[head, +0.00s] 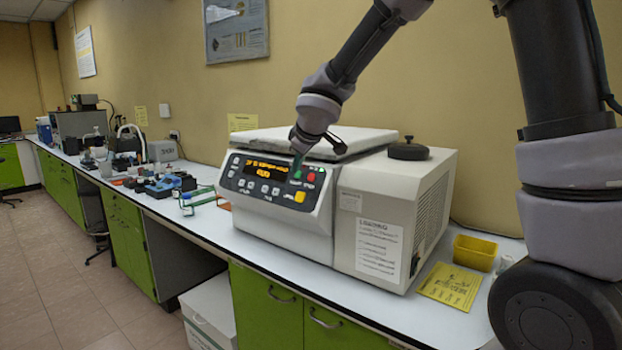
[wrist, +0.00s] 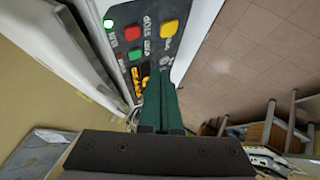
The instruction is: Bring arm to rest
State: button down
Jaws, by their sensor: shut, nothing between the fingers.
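My arm reaches down from the upper right in the head view. My gripper (head: 297,164) is at the front control panel of the white centrifuge (head: 378,205), close to its green and red buttons. In the wrist view, the green fingers of my gripper (wrist: 161,82) are together with nothing between them. They point toward the panel (wrist: 140,40), where red, green and yellow buttons show. I cannot tell whether the fingertips touch the panel. The display (head: 265,170) is lit with orange text. The centrifuge lid (head: 315,142) looks closed.
A yellow bin (head: 474,252) and a yellow sheet (head: 450,286) lie right of the centrifuge on the white bench. A black round knob (head: 408,151) sits on the centrifuge top. Small bottles and a rack (head: 198,198) stand to the left. The floor (head: 60,290) is open at left.

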jog(key=s+d+r+m+h, duration=0.1)
jog(key=s+d+r+m, duration=0.2)
jog(key=d, duration=0.4)
jog(key=s+d+r+m+h, duration=0.1)
jog(key=s+d+r+m, duration=0.15)
jog(key=d, duration=0.45)
jog(key=s+d+r+m+h, duration=0.1)
jog(key=s+d+r+m, duration=0.15)
jog(key=d, duration=0.45)
jog(key=s+d+r+m+y, duration=0.1)
jog(key=s+d+m, duration=0.2)
jog(key=s, duration=0.5)
jog(key=s+d+m+g+y, duration=0.1)
jog(key=s+d+m, duration=0.2)
jog(key=s, duration=0.6)
jog(key=m, duration=0.2)
jog(key=shift+r+m, duration=0.3)
jog(key=shift+r, duration=0.1)
